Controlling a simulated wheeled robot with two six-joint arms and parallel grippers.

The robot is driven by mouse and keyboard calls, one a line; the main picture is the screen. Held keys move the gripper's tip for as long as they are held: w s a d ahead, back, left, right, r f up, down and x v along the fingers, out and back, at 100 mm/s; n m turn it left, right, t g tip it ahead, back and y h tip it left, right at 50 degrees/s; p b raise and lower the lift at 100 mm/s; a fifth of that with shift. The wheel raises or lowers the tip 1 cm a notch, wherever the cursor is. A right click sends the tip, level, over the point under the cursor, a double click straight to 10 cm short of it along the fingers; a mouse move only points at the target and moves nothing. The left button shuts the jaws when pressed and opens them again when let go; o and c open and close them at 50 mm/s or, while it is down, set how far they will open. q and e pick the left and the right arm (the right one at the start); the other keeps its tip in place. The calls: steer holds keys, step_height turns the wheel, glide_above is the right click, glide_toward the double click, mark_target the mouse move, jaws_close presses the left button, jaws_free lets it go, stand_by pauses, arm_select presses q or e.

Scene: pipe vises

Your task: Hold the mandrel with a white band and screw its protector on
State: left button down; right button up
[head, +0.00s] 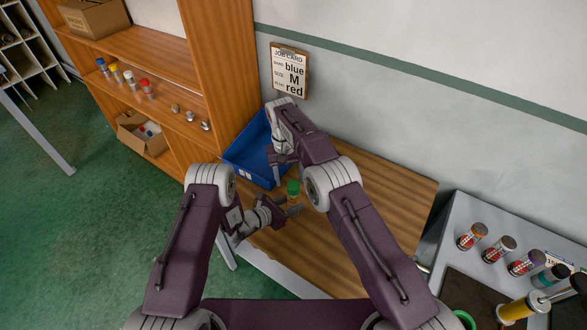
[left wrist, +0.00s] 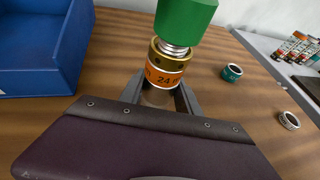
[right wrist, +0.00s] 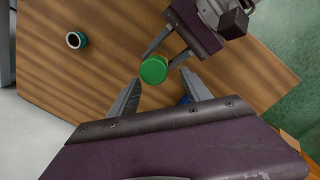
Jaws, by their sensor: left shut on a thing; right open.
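I cannot tell how far the threads are engaged. In the head view the green protector (head: 293,187) is just above my left gripper (head: 292,208). My right gripper (right wrist: 160,82) is open, its fingertips on either side of the green protector (right wrist: 154,69) and apart from it.
A blue tray (head: 238,158) stands at the table's left back. A teal ring (left wrist: 231,72) and a silver ring (left wrist: 289,121) lie on the wooden table. A job card (head: 289,72) reads blue, M, red. Several banded mandrels (head: 496,249) stand on the grey bench at right.

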steer(key=n, duration=0.6)
steer(key=shift+n, duration=0.3)
steer(key=n, duration=0.3)
steer(key=shift+s+r, duration=0.1)
steer(key=n, duration=0.5)
steer(key=shift+s+d+r+n+y, duration=0.1)
steer(key=shift+s+r+n+y, duration=0.05)
steer(key=shift+r+n+y, duration=0.2)
steer(key=shift+s+d+r+n, duration=0.1)
steer(key=shift+r+n, duration=0.05)
steer(key=shift+n, duration=0.5)
steer(key=shift+s+r+n, duration=0.1)
steer(key=shift+n, duration=0.5)
steer(key=r, duration=0.2)
steer(key=shift+s+d+r, duration=0.15)
steer(key=shift+d+r, duration=0.2)
steer(key=shift+d, duration=0.05)
arm_select(q)
steer(key=shift+s, duration=0.1)
arm_select(e)
steer(key=shift+r, duration=0.25)
